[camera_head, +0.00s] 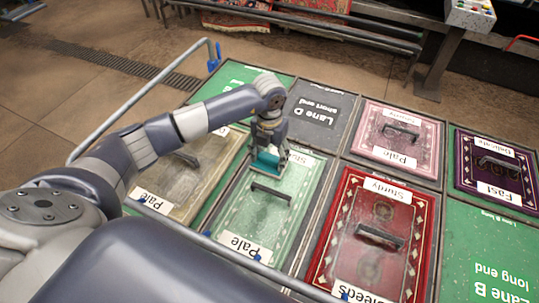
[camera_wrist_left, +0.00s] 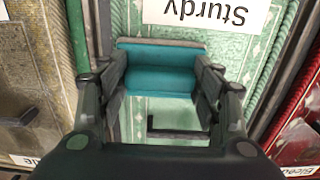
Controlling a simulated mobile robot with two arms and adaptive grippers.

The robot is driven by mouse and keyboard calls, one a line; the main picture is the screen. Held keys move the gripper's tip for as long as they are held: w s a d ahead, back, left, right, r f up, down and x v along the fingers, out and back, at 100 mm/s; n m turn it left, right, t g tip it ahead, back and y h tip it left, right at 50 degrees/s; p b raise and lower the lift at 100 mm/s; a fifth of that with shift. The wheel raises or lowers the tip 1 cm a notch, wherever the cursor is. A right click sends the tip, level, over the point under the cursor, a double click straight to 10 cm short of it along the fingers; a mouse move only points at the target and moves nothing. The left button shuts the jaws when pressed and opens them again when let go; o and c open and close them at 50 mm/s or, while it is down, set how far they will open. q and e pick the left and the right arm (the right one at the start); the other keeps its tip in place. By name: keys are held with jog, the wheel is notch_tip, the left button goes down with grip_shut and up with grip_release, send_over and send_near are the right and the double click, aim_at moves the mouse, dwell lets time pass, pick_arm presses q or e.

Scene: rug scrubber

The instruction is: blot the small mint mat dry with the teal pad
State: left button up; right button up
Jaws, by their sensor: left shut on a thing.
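The small mint mat (camera_head: 262,213) lies in the middle of the table in the head view, with "Pale" and "Sturdy" labels and a dark handle-like bar on it. It also shows in the left wrist view (camera_wrist_left: 165,119). My left gripper (camera_head: 268,148) is over the mat's far end and shut on the teal pad (camera_head: 268,161). In the left wrist view the teal pad (camera_wrist_left: 160,78) sits between the two fingers, near the "Sturdy" label. I cannot tell whether the pad touches the mat. My right gripper is in neither view.
A red mat (camera_head: 333,262) lies to the right, a pink mat (camera_head: 372,121) behind it and a purple mat (camera_head: 463,165) at far right. A beige mat (camera_head: 201,183) lies left of the mint one. Dark bars stand up from the mats. A grey rail (camera_head: 140,98) runs along the left edge.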

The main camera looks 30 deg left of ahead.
pick_arm(q)
jog(key=shift+s+f, duration=0.15)
jog(key=shift+r, duration=0.35)
notch_tip(320, 180, up, 4)
jog(key=p, duration=0.3)
jog(key=shift+f, duration=0.1)
